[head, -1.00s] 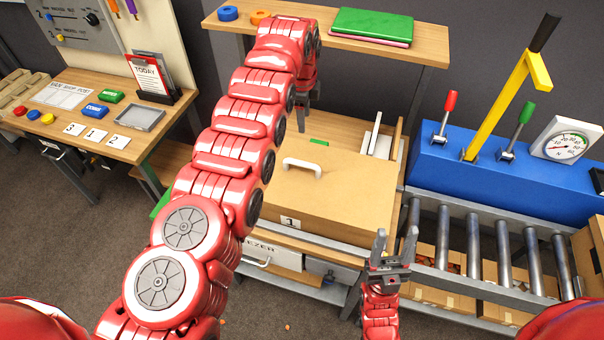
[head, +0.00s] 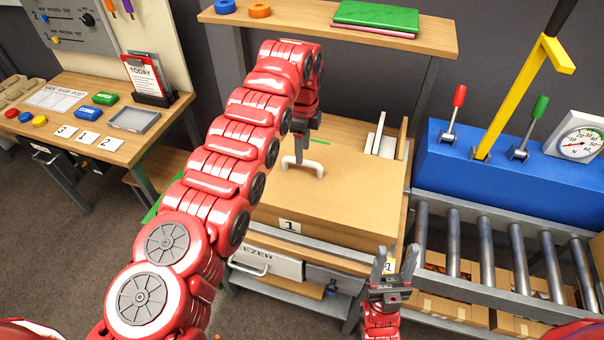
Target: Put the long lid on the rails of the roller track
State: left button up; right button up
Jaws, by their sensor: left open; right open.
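The long lid (head: 345,195) is a tan panel with a white arched handle (head: 318,168). It lies flat on the bench, over what looks like a box front with a "1" card. My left gripper (head: 301,152) reaches down from behind at the handle. It is open, and its fingers overlap the handle's far side in the head view; I cannot tell whether they touch. My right gripper (head: 396,264) is open and empty, fingers up, in front of the bench's right corner. The roller track (head: 486,255) is at the right, with grey rails and several metal rollers.
A blue console (head: 500,180) with levers, a yellow post (head: 515,95) and a dial (head: 580,140) stands behind the track. A wooden shelf (head: 290,28) overhangs the back of the bench. Cardboard boxes (head: 450,305) sit under the rollers. My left arm covers the bench's left side.

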aim_at(302, 170)
pick_arm(q)
jog(key=shift+s+f, duration=0.1)
jog(key=shift+f, duration=0.15)
jog(key=shift+f+p, duration=0.45)
jog(key=shift+p, duration=0.35)
notch_tip(302, 170, down, 3)
jog(key=shift+f+p, duration=0.1)
jog(key=shift+p, duration=0.6)
jog(key=shift+f, duration=0.5)
grip_shut()
